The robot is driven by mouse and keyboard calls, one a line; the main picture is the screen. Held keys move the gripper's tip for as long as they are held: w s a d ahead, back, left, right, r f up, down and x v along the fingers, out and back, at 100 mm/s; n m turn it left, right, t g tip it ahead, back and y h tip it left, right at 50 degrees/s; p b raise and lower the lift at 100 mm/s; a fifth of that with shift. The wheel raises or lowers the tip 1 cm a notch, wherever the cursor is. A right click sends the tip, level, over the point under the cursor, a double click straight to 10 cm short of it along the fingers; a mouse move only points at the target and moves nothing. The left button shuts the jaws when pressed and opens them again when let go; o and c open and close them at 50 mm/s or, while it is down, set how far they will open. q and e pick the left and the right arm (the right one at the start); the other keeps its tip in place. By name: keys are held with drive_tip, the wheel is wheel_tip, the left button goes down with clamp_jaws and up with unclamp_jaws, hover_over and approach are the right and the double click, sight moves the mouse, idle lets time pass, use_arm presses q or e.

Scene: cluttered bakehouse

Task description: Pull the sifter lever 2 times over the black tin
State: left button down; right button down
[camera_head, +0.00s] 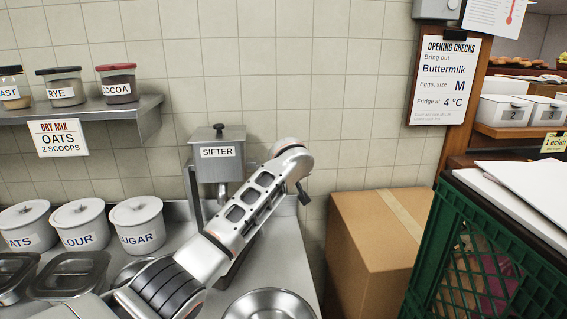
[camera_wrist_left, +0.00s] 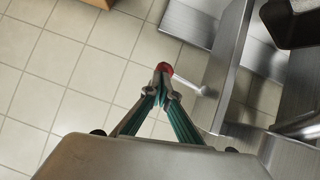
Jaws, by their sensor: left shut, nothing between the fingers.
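The grey sifter (camera_head: 217,155) stands on its stand against the tiled wall, with a lid on top. My left arm crosses in front of its lower part and hides much of it. In the left wrist view my left gripper (camera_wrist_left: 160,84) is shut and empty, its fingertips at the red knob (camera_wrist_left: 166,68) of the sifter lever. The pale lever rod (camera_wrist_left: 190,83) runs right from the knob. Touching or just apart, I cannot tell. A dark tin (camera_wrist_left: 292,25), seemingly the black tin, shows at the top right; my arm mostly hides it in the head view. My right gripper is out of view.
Labelled white canisters (camera_head: 138,224) and metal pans (camera_head: 68,275) stand left on the steel bench. A metal bowl (camera_head: 268,304) sits at its front. A cardboard box (camera_head: 370,245) and a green crate (camera_head: 480,260) stand right. A jar shelf (camera_head: 85,109) hangs above.

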use_arm(q)
drive_tip(key=shift+d+f, duration=0.1)
drive_tip(key=shift+f, duration=0.65)
drive_tip(key=shift+w, duration=0.1)
drive_tip(key=v, duration=0.7)
drive_tip(key=shift+s, duration=0.2)
idle(0.5)
drive_tip(key=shift+r, duration=0.2)
